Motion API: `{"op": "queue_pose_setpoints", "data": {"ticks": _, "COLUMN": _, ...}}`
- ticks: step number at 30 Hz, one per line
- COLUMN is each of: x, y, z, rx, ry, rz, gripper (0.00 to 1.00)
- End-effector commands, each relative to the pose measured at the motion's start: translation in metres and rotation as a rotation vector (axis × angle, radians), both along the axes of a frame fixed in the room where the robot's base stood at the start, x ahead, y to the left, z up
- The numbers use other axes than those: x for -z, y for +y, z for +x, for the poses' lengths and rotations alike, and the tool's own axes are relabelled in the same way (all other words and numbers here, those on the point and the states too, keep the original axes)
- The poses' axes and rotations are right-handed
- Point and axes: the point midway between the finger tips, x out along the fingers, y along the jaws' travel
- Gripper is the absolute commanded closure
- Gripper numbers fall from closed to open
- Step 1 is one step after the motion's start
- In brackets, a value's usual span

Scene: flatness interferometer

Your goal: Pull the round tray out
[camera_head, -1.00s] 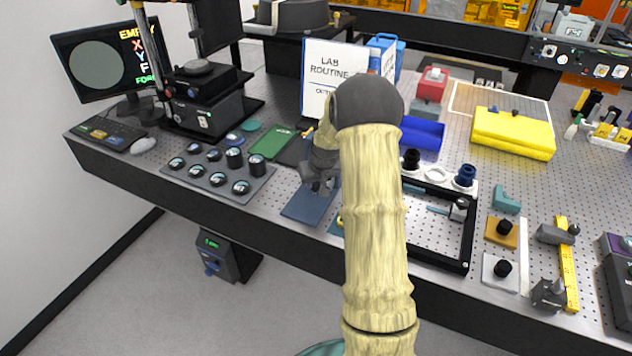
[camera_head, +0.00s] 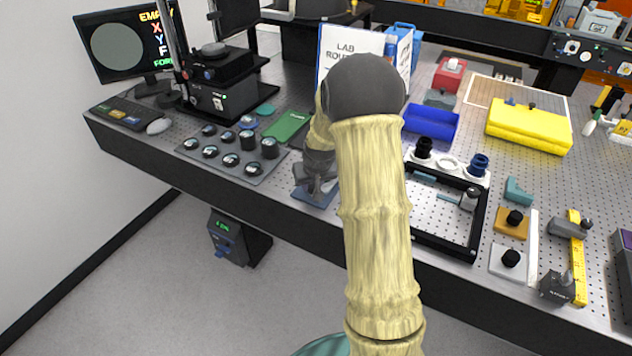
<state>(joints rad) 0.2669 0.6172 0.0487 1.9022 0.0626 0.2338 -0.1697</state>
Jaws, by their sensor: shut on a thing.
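A round grey disc (camera_head: 213,49) sits on top of the black instrument (camera_head: 216,92) at the back left of the bench; I cannot tell whether it is the round tray. My gripper (camera_head: 316,194) is low over the blue mat (camera_head: 305,197) near the bench's front edge, well to the right of the instrument. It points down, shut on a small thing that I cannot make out. My forearm hides part of the mat and the bench behind it.
A grey plate (camera_head: 225,167) with several dark round optics lies left of my gripper. A black frame (camera_head: 478,225) lies to the right. A lab routine sign (camera_head: 340,50) stands behind.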

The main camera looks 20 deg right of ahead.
Motion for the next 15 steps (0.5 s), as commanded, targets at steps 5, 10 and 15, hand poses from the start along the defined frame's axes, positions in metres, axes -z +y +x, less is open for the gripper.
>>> {"op": "queue_pose_setpoints", "data": {"ticks": 5, "x": -0.0005, "y": -0.0008, "z": 0.0006, "rx": 0.001, "ry": -0.002, "rz": -0.001, "gripper": 0.58}}
{"op": "queue_pose_setpoints", "data": {"ticks": 10, "x": -0.0004, "y": -0.001, "z": 0.0005, "rx": 0.001, "ry": -0.001, "rz": -0.001, "gripper": 0.52}}
{"op": "queue_pose_setpoints", "data": {"ticks": 15, "x": -0.001, "y": -0.001, "z": 0.0002, "rx": 0.002, "ry": -0.002, "rz": 0.0, "gripper": 0.52}}
